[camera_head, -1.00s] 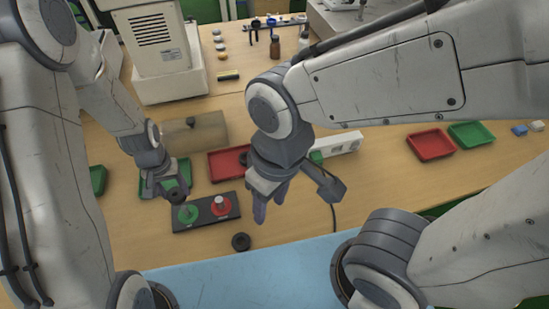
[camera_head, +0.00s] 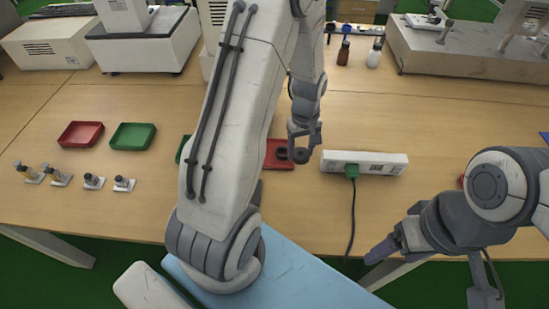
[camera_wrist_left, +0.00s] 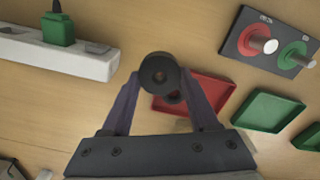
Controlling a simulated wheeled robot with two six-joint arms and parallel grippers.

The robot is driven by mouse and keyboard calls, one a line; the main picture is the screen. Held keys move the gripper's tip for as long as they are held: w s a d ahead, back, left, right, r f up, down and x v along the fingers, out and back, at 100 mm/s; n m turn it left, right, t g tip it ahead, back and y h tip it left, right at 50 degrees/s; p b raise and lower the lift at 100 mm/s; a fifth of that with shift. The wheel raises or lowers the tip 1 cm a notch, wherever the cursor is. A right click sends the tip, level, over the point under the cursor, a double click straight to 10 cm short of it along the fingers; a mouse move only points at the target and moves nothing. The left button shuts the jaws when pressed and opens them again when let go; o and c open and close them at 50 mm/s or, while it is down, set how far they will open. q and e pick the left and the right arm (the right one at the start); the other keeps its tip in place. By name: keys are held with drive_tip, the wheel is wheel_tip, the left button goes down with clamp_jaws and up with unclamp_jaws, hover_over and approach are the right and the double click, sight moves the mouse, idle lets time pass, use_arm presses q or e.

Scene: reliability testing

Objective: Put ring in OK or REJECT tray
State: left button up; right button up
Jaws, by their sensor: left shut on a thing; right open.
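My left gripper (camera_wrist_left: 161,95) is shut on a dark ring (camera_wrist_left: 159,72), seen between its fingertips in the left wrist view. In the head view this gripper (camera_head: 303,148) is just right of a red tray (camera_head: 278,164) or over its right edge; the height is unclear. Another dark round part (camera_wrist_left: 173,97) lies in the red tray (camera_wrist_left: 208,92), partly hidden by the held ring. A green tray (camera_wrist_left: 266,110) sits beside it; only its edge (camera_head: 182,150) shows past my left arm in the head view. My right gripper (camera_head: 383,250) is open and empty at the lower right.
A dark board (camera_wrist_left: 268,42) with red and green pads and metal pegs lies near the trays. A white power strip (camera_head: 364,162) with a green plug stands to the right. Another red tray (camera_head: 80,134) and green tray (camera_head: 132,136) lie left, behind several small fittings (camera_head: 92,181).

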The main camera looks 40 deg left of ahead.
use_arm(q)
drive_tip(key=a+r+n+b, duration=0.1)
drive_tip(key=a+r+n, duration=0.1)
drive_tip(key=a+n, duration=0.45)
drive_tip(key=n+p, duration=0.1)
drive_tip(key=n, duration=0.1)
approach(270, 153)
drive_tip(key=s+a, duration=0.1)
drive_tip(key=s+a+f, duration=0.2)
drive_tip(key=a, duration=0.1)
drive_tip(key=shift+f, duration=0.25)
wheel_tip(270, 153, down, 4)
drive_tip(key=shift+r+p, duration=0.1)
drive_tip(key=shift+p, duration=0.25)
drive_tip(key=shift+f, duration=0.2)
use_arm(e)
drive_tip(key=shift+f, duration=0.15)
use_arm(q)
drive_tip(key=o, duration=1.3)
drive_tip(key=shift+o, duration=0.2)
